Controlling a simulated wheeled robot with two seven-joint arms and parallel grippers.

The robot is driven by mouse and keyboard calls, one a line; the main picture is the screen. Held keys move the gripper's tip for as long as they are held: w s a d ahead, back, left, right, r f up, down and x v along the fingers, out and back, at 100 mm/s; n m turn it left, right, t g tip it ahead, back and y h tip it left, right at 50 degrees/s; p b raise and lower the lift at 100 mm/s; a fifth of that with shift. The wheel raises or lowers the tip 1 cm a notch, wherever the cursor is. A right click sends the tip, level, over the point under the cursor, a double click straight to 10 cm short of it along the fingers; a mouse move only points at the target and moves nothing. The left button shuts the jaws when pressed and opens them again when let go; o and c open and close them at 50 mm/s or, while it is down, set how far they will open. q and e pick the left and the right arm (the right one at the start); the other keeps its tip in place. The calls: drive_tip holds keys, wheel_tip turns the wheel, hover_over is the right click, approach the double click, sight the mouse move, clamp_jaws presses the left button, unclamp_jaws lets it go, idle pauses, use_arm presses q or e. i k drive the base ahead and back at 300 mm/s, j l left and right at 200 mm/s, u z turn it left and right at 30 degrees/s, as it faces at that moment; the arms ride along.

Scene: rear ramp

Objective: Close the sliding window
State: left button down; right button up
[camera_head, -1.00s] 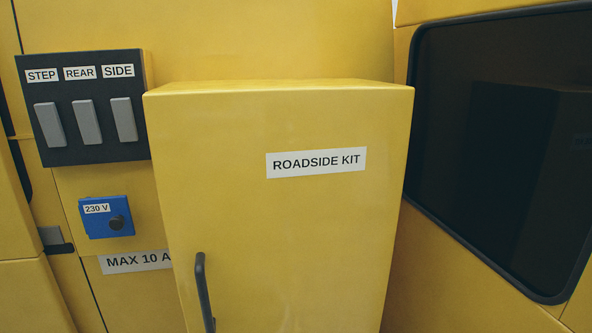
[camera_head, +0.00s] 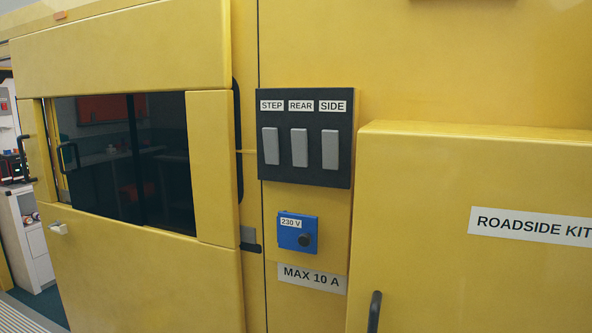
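The sliding window (camera_head: 160,165) is at the left, set in a yellow panel of the vehicle side. Its dark glass has a vertical dark bar (camera_head: 133,150) near the middle. A dark loop handle (camera_head: 68,157) shows at its left part, next to a narrow pale upright edge. A red shape and grey surfaces show in the glass; I cannot tell if they are seen through or reflected. I cannot tell how far the window stands open. Neither of my grippers is in view.
A switch panel (camera_head: 304,175) and a blue 230 V box (camera_head: 297,233) are right of the window. A yellow Roadside Kit cabinet (camera_head: 450,275) juts out at the right. White drawers (camera_head: 25,235) and an open floor strip show at the far left.

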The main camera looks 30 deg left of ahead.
sight(96, 146)
drive_tip(key=u, duration=2.25)
drive_tip(key=i+z, duration=0.25)
drive_tip(key=i, duration=0.25)
drive_tip(key=i+j+z, duration=0.25)
drive_tip(key=i, duration=0.2)
drive_tip(key=l, duration=0.1)
